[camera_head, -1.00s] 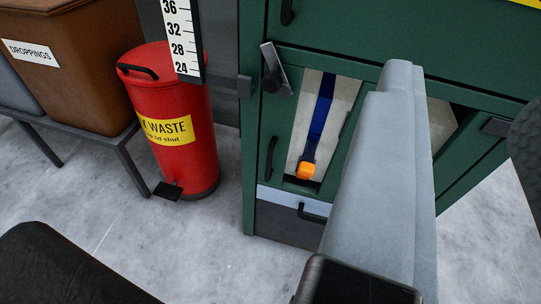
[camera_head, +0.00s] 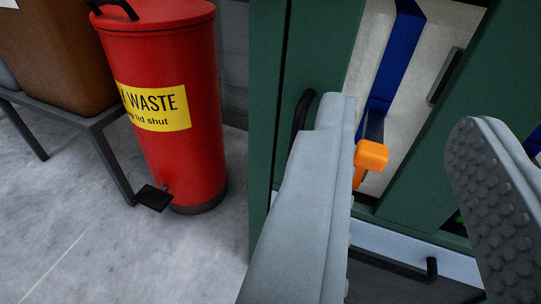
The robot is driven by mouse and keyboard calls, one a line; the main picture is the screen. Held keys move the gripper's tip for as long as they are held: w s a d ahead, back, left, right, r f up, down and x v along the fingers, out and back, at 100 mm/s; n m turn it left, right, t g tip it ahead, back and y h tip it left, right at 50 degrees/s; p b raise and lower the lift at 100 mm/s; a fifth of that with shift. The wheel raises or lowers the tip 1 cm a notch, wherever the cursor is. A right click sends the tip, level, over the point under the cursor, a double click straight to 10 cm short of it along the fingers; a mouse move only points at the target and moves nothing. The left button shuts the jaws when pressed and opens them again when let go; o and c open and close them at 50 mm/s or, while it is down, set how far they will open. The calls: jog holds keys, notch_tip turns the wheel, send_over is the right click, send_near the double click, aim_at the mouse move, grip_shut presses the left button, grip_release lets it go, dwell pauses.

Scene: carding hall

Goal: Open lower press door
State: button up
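The green press front (camera_head: 300,40) fills the right half of the view. Its lower part has an opening or window that shows a pale panel (camera_head: 425,60). A blue strap (camera_head: 392,65) runs down the panel to an orange block-like piece (camera_head: 371,155). A black bar handle (camera_head: 302,112) is on the green frame at left, partly hidden by my left finger. My gripper (camera_head: 400,112) is open, its fingers wide apart. The orange piece appears between them, close beside the left finger; I cannot tell if they touch. A small dark bar (camera_head: 446,76) sits right of the strap.
A red waste bin (camera_head: 168,60) with a black foot pedal (camera_head: 154,198) stands left of the press. A brown box (camera_head: 55,50) rests on a dark metal stand (camera_head: 75,120). A dark low front with a black handle (camera_head: 400,265) is below the door. The floor at lower left is clear.

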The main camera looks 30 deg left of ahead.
jog(key=a+f+y, duration=0.2)
jog(key=a+f, duration=0.1)
jog(key=f, duration=1)
jog(key=shift+g, duration=0.3)
jog(key=x, duration=1.6)
jog(key=shift+w+a+r, duration=0.15)
jog(key=shift+w+a, duration=0.05)
jog(key=shift+a, duration=0.1)
grip_shut()
